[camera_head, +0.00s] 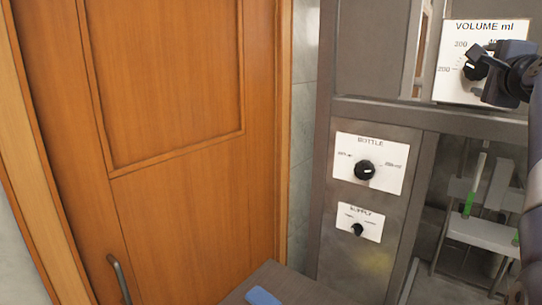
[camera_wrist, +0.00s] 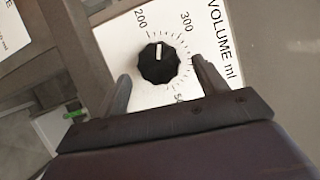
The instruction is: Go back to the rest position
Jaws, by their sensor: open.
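My gripper (camera_head: 487,60) is at the upper right of the head view, in front of the volume panel (camera_head: 484,30). In the wrist view my gripper (camera_wrist: 160,75) is open, with one finger on each side of the black volume knob (camera_wrist: 158,63). Clear gaps show between the fingers and the knob, so it is not held. The knob's white mark points up in the wrist view, between the 200 and 300 labels. In the head view the knob (camera_head: 474,69) is partly covered by the gripper.
Below and left of the volume panel are the bottle knob (camera_head: 365,170) and the supply knob (camera_head: 357,230) on white plates. A grey frame (camera_head: 395,108) surrounds them. A wooden door (camera_head: 180,160) fills the left. A grey surface with a blue object (camera_head: 262,297) is at the bottom.

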